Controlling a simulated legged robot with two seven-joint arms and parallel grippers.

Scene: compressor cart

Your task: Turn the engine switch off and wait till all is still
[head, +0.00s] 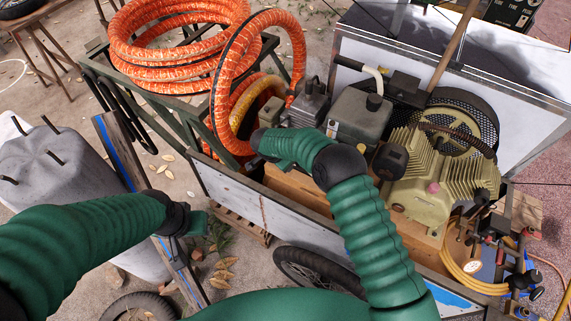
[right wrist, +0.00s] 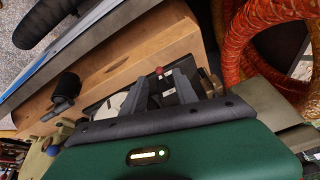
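The engine (head: 360,114), a grey and dark unit, sits on the cart beside the olive compressor (head: 430,180). In the right wrist view, a dark panel (right wrist: 98,108) carries a white round face (right wrist: 117,101) and a small red knob (right wrist: 159,71); I cannot tell for sure which part is the engine switch. My right gripper (right wrist: 163,88) is open, its two grey fingers apart in front of this panel; contact cannot be told. In the head view the right fingers are hidden beyond my green forearm. My left gripper (head: 198,222) hangs left of the cart, away from the engine; its fingers are unclear.
Orange hose coils (head: 180,50) lie at the cart's far left and close to my right gripper. A grey barrel-like bundle (head: 60,170) stands at left. The cart's side wall (head: 235,195) and a wheel (head: 315,270) are near. A wooden handle (head: 453,45) leans behind.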

